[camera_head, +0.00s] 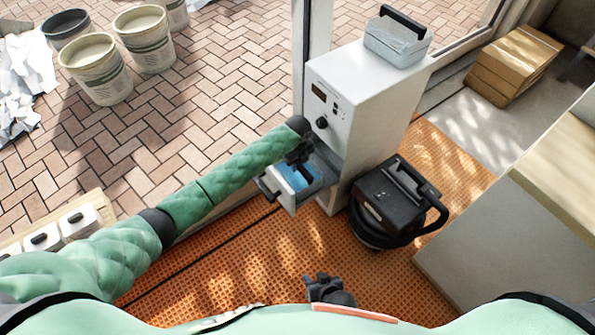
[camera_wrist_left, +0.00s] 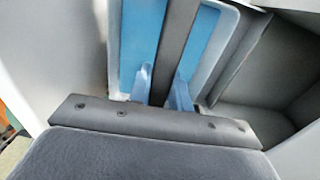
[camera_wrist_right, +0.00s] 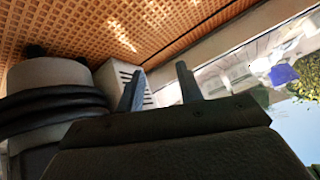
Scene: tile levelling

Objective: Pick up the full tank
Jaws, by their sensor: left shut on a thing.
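The full tank (camera_head: 303,176) is a light box with blue liquid inside and a dark handle. It sits low at the open front of the white machine (camera_head: 358,110). In the left wrist view the tank (camera_wrist_left: 135,42) fills the upper middle, with its dark handle (camera_wrist_left: 178,40) running between my fingers. My left gripper (camera_head: 298,158) is over the tank and shut on this handle; its fingertips also show in the left wrist view (camera_wrist_left: 163,82). My right gripper (camera_head: 325,283) is low in front of my body. In the right wrist view it (camera_wrist_right: 160,82) is open and empty.
Another tank (camera_head: 395,45) with a black handle stands on top of the machine. A black vacuum-like unit (camera_head: 390,205) stands right of it. Several buckets (camera_head: 97,68) stand on the brick paving. White boxes (camera_head: 78,220) sit at left. Cardboard boxes (camera_head: 512,65) lie at the back right.

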